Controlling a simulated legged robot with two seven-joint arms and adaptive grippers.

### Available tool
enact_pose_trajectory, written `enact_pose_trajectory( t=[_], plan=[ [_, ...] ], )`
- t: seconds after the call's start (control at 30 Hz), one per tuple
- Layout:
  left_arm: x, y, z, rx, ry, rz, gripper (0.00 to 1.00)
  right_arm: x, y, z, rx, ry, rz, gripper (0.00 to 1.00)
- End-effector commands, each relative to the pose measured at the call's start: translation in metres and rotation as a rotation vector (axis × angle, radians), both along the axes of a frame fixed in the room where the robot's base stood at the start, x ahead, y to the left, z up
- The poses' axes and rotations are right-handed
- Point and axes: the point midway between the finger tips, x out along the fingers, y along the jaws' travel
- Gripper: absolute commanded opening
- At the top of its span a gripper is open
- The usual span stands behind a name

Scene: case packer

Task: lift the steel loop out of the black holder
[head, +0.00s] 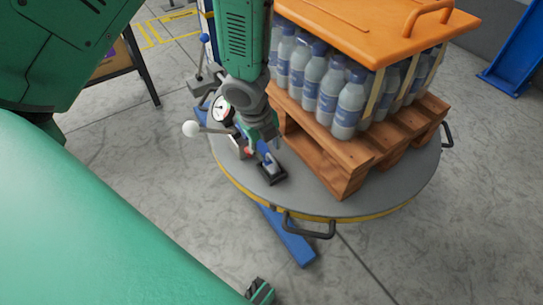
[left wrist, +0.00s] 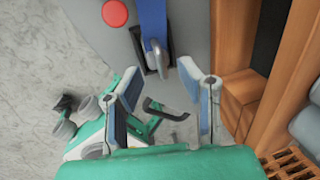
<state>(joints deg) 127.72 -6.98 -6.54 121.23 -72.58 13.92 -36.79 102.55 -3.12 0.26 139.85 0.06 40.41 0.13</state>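The black holder (head: 272,177) sits on the grey round platform near its front left edge. The steel loop (head: 269,162) stands in it, with a blue strap attached. In the left wrist view the loop (left wrist: 156,60) hangs from the blue strap (left wrist: 152,18) and its end lies within the black holder (left wrist: 139,46). My left gripper (head: 260,138) is above and close to the loop. In the left wrist view its two fingers (left wrist: 168,90) are apart, with nothing between them; the loop shows beyond the tips. My right gripper is not identifiable in either view.
A wooden pallet (head: 340,165) with several bottles (head: 350,105) under an orange cover (head: 385,25) stands close right of the holder. A dial gauge (head: 221,108) and a white-knobbed lever (head: 191,128) are left of my gripper. A red button (left wrist: 115,13) is near the holder.

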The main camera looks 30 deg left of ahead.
Motion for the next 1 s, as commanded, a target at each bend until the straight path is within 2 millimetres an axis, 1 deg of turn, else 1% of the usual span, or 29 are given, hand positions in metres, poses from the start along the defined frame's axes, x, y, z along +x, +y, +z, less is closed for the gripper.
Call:
enact_pose_trajectory(
  t=[0.03,0.23,0.3,0.5,0.53,0.57,0.6,0.63,1.0],
  plan=[
    [0.001,-0.002,-0.011,0.0,0.001,-0.001,0.33,0.0,0.0,-0.008,0.0,0.0,0.0,0.0],
    [0.007,-0.005,-0.041,0.001,0.002,-0.002,0.33,0.0,0.0,-0.029,0.0,0.001,0.0,0.0],
    [0.008,-0.006,-0.045,0.001,0.002,-0.002,0.33,-0.001,0.0,-0.031,0.0,0.001,0.0,0.0],
    [0.008,-0.005,-0.043,0.001,0.001,-0.001,0.33,0.0,0.0,-0.029,0.0,0.001,0.0,0.0],
    [0.008,-0.005,-0.043,0.001,0.001,-0.001,0.29,0.0,0.0,-0.029,0.0,0.0,0.0,0.0],
    [0.008,-0.005,-0.043,0.001,0.001,-0.001,0.18,0.0,0.0,-0.029,0.0,0.0,0.0,0.0],
    [0.008,-0.005,-0.043,0.001,0.001,-0.001,0.04,0.0,0.0,-0.029,0.0,0.0,0.0,0.0],
    [0.008,-0.005,-0.043,0.001,0.001,-0.001,0.0,0.0,0.0,-0.029,0.0,0.001,0.0,0.0],
    [0.008,-0.005,-0.042,0.0,0.001,0.0,0.0,0.0,0.0,-0.028,0.0,0.001,0.0,0.0]
  ],
)
